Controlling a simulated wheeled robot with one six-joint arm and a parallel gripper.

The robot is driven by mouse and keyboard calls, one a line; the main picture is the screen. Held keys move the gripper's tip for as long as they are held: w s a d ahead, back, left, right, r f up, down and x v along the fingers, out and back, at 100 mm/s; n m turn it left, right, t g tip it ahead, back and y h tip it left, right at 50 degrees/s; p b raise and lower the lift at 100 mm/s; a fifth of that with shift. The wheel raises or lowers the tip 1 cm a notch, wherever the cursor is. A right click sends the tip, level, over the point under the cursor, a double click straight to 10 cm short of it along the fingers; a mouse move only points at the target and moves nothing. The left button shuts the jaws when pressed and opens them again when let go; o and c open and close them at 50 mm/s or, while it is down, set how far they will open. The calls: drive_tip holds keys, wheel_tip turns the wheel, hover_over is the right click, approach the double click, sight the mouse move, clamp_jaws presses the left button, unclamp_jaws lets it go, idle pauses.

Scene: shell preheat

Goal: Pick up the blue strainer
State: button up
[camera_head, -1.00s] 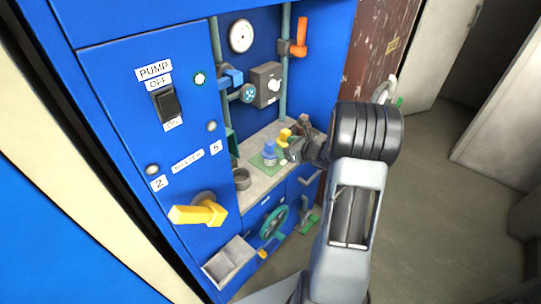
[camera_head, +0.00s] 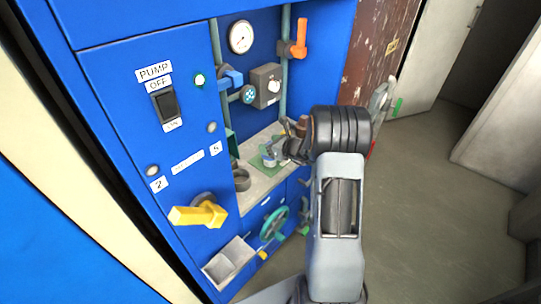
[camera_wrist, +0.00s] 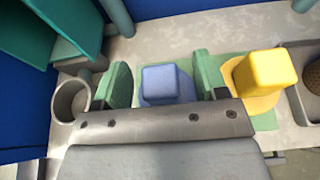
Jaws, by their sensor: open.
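The blue strainer (camera_wrist: 168,86) shows a squarish blue top in the wrist view, standing on a green mat (camera_wrist: 264,121). My gripper (camera_wrist: 163,72) is open, with one green finger pad to the left of the blue top and the other to its right. Gaps show on both sides, and I cannot tell whether either pad touches. The lower part of the strainer is hidden behind my gripper's body. In the head view my gripper (camera_head: 289,140) is over the counter, and a small part of the blue strainer (camera_head: 268,159) shows beside it.
A yellow-topped piece (camera_wrist: 262,75) stands close to the right finger. A grey round cup (camera_wrist: 72,99) is to the left, and a dark round opening is at the far right. The blue cabinet walls and a vertical pipe (camera_head: 284,80) enclose the counter.

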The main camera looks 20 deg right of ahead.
drive_tip(key=shift+c, duration=0.3)
clamp_jaws()
idle(0.3)
